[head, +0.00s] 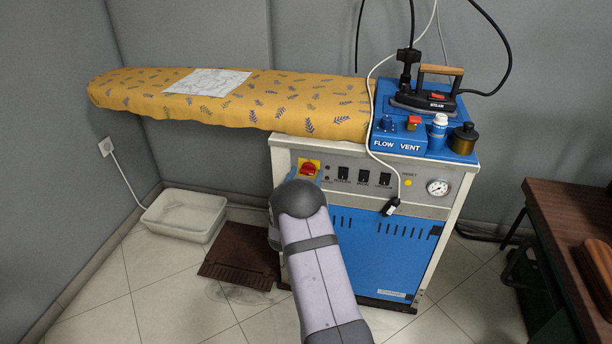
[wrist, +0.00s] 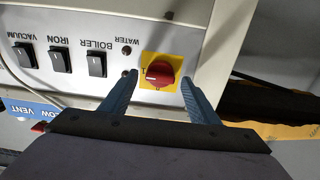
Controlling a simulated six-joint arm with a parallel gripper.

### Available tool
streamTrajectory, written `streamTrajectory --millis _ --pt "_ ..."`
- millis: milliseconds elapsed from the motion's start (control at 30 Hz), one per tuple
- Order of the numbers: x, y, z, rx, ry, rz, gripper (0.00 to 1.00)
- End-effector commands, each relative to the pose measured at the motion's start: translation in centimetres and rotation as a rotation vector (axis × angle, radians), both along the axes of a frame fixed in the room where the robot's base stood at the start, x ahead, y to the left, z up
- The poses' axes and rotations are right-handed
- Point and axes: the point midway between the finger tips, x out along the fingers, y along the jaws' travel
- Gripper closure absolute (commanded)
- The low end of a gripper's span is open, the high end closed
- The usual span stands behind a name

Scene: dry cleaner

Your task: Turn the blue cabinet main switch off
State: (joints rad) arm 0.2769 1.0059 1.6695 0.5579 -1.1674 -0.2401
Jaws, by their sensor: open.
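The main switch is a red rotary knob on a yellow plate, at the upper left of the cabinet's front panel (head: 308,168). The wrist view shows the knob (wrist: 160,73) close up, with the panel upside down. A pale mark on it seems to lie toward the "I" side of the plate. My gripper (wrist: 159,78) is open, its two blue fingers on either side of the knob, with gaps visible. I cannot tell how deep the fingertips reach. In the head view my arm hides most of the gripper. The blue cabinet (head: 385,245) stands below the ironing board.
Black rocker switches (head: 363,178) for vacuum, iron and boiler sit beside the knob. A white cable (head: 385,130) hangs over the panel near the pressure gauge (head: 438,187). The yellow ironing board (head: 270,100) overhangs to the left. A steam iron (head: 424,100) rests on top.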

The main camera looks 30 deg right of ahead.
Motion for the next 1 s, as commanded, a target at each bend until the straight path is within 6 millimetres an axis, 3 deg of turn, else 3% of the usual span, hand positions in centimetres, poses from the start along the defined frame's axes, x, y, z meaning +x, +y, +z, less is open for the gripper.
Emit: streamTrajectory --millis 400,600,1000 --pt "0.48 -0.52 0.02 0.0 0.0 0.0 0.45" --pt "0.47 -0.51 0.02 0.0 0.0 0.0 0.86" --pt "0.47 -0.48 0.01 -0.037 0.037 0.0 0.86"
